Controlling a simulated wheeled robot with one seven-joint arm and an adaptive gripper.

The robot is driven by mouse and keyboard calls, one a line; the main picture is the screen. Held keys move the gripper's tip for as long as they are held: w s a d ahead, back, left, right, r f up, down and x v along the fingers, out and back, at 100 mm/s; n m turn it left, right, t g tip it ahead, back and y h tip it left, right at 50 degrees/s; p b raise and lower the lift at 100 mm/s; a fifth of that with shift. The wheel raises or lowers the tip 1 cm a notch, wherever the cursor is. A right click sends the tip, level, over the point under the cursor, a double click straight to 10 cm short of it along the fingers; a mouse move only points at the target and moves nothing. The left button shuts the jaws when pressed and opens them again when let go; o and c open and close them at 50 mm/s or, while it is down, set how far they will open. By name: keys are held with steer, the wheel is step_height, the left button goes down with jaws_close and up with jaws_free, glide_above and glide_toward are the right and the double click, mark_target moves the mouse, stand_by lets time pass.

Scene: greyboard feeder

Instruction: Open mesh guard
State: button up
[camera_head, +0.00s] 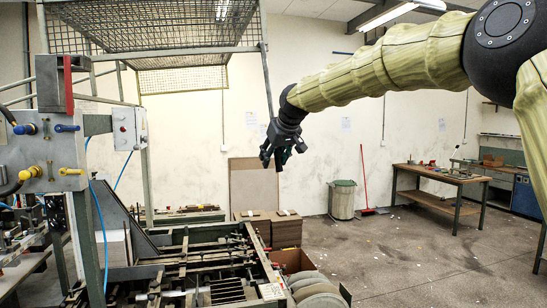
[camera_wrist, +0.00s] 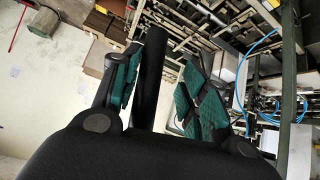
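The mesh guard (camera_head: 150,28) is a wire-mesh frame at the upper left of the head view. It stands raised high above the machine bed, with open space below it. A thin grey bar (camera_head: 267,82) runs down from its right corner towards my gripper (camera_head: 275,155). My gripper is right of the machine, pointing down, with its fingers spread. In the wrist view, the green-padded fingers of my gripper (camera_wrist: 163,88) are apart. A dark rod (camera_wrist: 151,75) shows between them, with a gap to the right finger; whether it touches the left one is unclear.
The feeder machine (camera_head: 185,268) fills the lower left, with a control panel (camera_head: 38,155) and blue hoses. Board stacks (camera_head: 286,230) and a bin (camera_head: 342,200) stand behind. A workbench (camera_head: 437,175) is at right. The floor between is mostly clear.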

steer(key=v, duration=1.2)
